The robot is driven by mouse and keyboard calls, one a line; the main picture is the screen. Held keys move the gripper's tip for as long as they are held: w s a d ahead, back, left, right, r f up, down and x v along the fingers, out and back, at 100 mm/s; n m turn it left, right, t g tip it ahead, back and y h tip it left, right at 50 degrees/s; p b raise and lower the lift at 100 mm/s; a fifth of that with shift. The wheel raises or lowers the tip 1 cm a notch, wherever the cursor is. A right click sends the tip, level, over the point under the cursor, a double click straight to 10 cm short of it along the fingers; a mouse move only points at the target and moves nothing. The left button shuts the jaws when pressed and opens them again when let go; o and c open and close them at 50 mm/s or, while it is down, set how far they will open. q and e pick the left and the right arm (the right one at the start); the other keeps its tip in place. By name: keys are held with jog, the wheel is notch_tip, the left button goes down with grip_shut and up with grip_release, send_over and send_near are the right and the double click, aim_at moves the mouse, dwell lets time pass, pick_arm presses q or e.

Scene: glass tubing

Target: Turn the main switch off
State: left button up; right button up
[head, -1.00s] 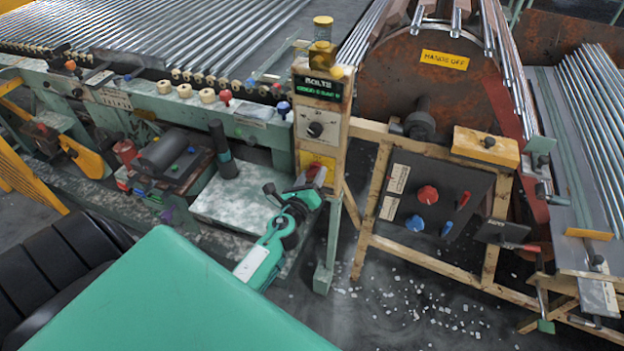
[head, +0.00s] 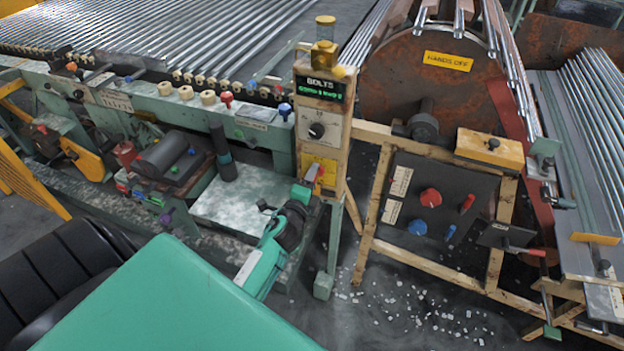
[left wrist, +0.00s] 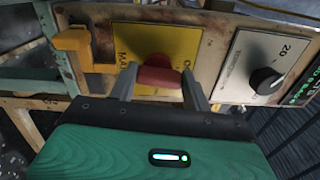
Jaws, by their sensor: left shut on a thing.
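The main switch is a red handle (head: 319,171) on a yellow plate (head: 313,163), low on the front of the wooden post. In the left wrist view the red handle (left wrist: 159,77) stands out from the yellow plate (left wrist: 128,42), which carries the partly hidden letters "MAI". My left gripper (head: 307,186) is at the handle. In the left wrist view its two grey fingers (left wrist: 160,86) are on either side of the handle and shut on it. The fingers and handle hide part of the plate's lettering. My right gripper is not in view.
Above the switch are a black dial (head: 316,130) and a lit "BOLTS" display (head: 319,89). A yellow block (left wrist: 75,42) juts out beside the plate. A dark panel with red and blue knobs (head: 430,198) stands right of the post. A grey-white plate (head: 240,197) lies left of it.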

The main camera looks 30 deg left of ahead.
pick_arm(q)
jog(key=shift+n, duration=0.6)
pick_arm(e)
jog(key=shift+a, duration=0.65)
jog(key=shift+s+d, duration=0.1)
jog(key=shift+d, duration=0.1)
pick_arm(q)
jog(key=o, duration=1)
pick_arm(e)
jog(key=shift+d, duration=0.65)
pick_arm(q)
jog(key=b+v, duration=0.2)
jog(key=v, duration=1.2)
jog(key=shift+a+f, duration=0.1)
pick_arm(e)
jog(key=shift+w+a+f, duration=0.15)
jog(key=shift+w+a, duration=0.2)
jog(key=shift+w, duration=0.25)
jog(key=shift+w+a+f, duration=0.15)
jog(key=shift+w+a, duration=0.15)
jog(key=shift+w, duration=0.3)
